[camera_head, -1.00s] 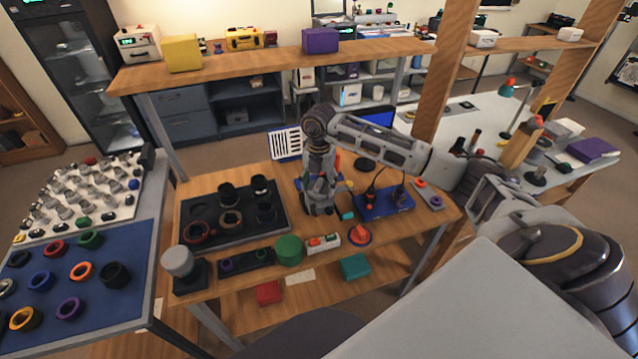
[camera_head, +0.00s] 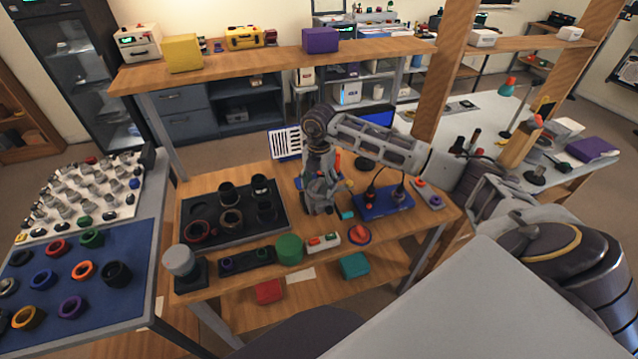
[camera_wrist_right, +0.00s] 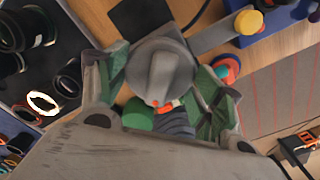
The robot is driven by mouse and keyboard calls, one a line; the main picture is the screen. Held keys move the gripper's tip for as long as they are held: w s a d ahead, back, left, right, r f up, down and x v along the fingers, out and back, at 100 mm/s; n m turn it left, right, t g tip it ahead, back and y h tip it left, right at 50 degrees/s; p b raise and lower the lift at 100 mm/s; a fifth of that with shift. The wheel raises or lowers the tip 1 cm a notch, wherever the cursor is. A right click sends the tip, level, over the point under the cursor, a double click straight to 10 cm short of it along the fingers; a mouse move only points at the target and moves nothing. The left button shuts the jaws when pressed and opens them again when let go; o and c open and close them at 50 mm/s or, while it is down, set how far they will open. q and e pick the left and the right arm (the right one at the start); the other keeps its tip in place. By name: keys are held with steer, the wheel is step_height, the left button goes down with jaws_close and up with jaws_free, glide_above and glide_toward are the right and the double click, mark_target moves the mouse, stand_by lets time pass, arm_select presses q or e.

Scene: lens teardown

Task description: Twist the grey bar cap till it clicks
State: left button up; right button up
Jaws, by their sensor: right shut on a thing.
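The grey bar cap (camera_wrist_right: 160,72) shows in the right wrist view as a round grey piece with a raised bar across it. My right gripper (camera_wrist_right: 160,92) has its green-padded fingers closed on either side of the cap. In the head view my right gripper (camera_head: 320,197) points down over the wooden bench, and its fingers and wrist hide the cap there. What sits beneath the cap is mostly hidden. My left gripper is not in view.
A black tray (camera_head: 275,232) with dark rings lies left of the gripper. A blue box (camera_head: 385,204) with knobs stands right of it. A green cylinder (camera_head: 289,249) and a red disc (camera_head: 359,235) stand in front. A grey-topped black stand (camera_head: 180,262) is at the front left.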

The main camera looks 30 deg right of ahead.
steer(key=o, duration=1.2)
steer(key=shift+r, duration=0.1)
step_height(320, 180, up, 12)
stand_by(0.6)
